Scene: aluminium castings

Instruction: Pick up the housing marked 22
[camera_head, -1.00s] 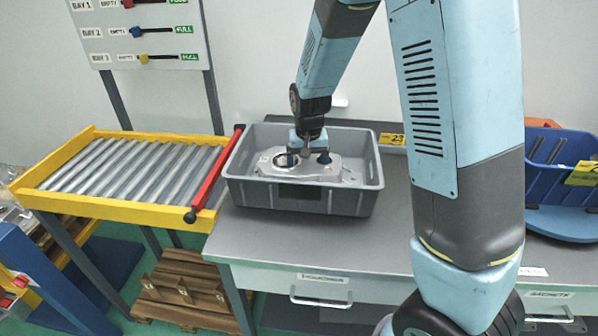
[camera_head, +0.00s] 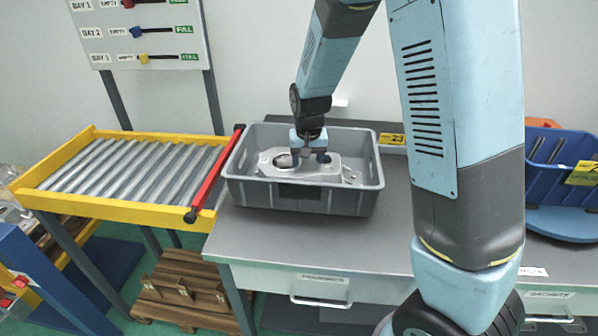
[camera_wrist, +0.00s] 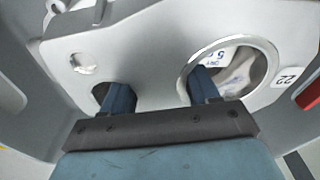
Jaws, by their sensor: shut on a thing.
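The silver housing (camera_head: 310,170) lies in the grey bin (camera_head: 330,203) on the bench. In the wrist view, a white tag reading 22 sits on the housing (camera_wrist: 158,60), right of its large round bore. My gripper (camera_head: 308,157) reaches down from above and is shut on the housing. One blue finger goes into the large bore and the other into a smaller hole, with the metal between them. The fingertips are hidden below the surface. I cannot tell whether the housing is clear of the bin floor.
The bin walls stand close around the housing. A roller conveyor (camera_head: 125,168) with a yellow frame and a red bar (camera_head: 214,175) adjoins on the left. A blue bin (camera_head: 558,152) stands at the right. The bench top in front of the grey bin is clear.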

